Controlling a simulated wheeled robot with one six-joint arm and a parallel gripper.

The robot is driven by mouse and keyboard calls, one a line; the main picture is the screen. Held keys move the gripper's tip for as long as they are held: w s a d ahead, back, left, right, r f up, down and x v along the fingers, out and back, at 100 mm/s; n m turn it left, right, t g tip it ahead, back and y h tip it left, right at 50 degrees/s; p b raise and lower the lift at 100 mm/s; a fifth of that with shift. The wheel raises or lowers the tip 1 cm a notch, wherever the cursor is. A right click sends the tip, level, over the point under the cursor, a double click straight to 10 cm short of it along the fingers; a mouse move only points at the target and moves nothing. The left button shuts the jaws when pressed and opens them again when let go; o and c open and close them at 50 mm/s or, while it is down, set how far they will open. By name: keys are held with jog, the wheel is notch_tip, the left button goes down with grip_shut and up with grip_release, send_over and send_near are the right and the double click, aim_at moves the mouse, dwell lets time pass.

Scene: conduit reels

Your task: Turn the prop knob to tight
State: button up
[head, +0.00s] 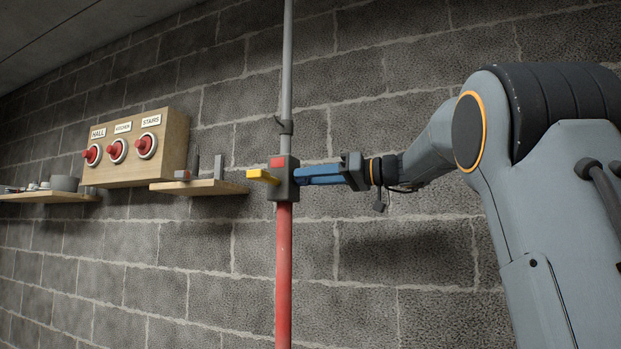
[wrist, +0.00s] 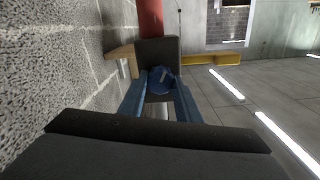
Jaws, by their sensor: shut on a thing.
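The prop is an upright pole with a thin grey upper tube (head: 287,60) and a red lower tube (head: 284,275). A dark collar block (head: 284,187) joins them; it has a red patch on its face and a yellow tab (head: 262,176) pointing left. The round blue prop knob (wrist: 161,79) with a pale pointer mark shows in the wrist view on the block. My gripper (head: 302,174) reaches in from the right, its blue fingers shut on the knob. In the head view the fingers hide the knob. I cannot read any tight or loose marking.
A wooden panel (head: 172,165) with red knobs labelled HALL, KITCHEN and STAIRS hangs on the block wall to the left. A small wooden shelf (head: 215,188) with grey pieces sits beneath it, near the prop. Another shelf (head: 45,197) with items is further left. The wall right of the prop is bare.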

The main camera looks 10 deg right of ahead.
jog(key=shift+m, duration=0.3)
jog(key=shift+f+m+p, duration=0.2)
jog(key=shift+m+p, duration=7.2)
jog(key=shift+m, duration=7.2)
